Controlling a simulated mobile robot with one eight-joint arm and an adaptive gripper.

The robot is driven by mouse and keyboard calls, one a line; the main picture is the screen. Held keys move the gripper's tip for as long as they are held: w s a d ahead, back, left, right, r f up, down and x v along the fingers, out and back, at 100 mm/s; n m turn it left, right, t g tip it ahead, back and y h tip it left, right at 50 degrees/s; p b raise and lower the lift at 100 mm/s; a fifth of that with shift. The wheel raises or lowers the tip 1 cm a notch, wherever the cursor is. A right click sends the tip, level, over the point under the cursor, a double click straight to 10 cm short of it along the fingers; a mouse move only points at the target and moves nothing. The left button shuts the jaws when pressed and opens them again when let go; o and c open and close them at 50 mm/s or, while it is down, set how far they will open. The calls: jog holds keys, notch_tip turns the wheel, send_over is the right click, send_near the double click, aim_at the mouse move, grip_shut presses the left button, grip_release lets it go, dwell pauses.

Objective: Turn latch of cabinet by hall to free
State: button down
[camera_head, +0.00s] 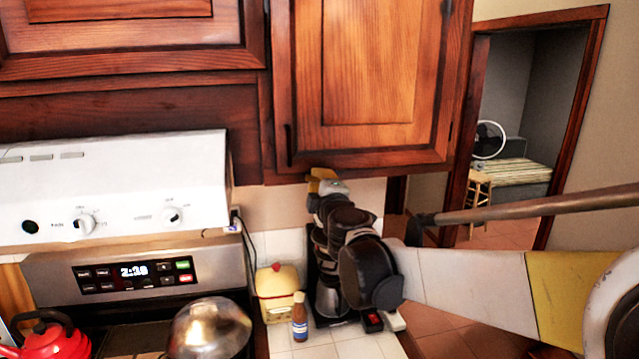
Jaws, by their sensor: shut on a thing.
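The cabinet by the hall (372,70) hangs at the upper middle, its orange-brown wooden door closed. A small brass-yellow piece, apparently the latch (322,174), shows at the cabinet's lower left edge, below the dark door handle (289,146). My gripper (326,186) reaches up from below and is shut on this latch. The fingers are small and partly merge with it, so the latch's exact angle cannot be told. My dark wrist joints hide part of the counter and wall behind.
A stove (125,275) with a range hood above it is at left. A doorway (520,120) opens at right.

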jog(key=shift+f+n+b, duration=0.25)
jog(key=shift+n+b, duration=0.05)
jog(key=shift+n, duration=0.7)
jog(key=c, duration=1.4)
grip_release()
jog(key=v, duration=1.2)
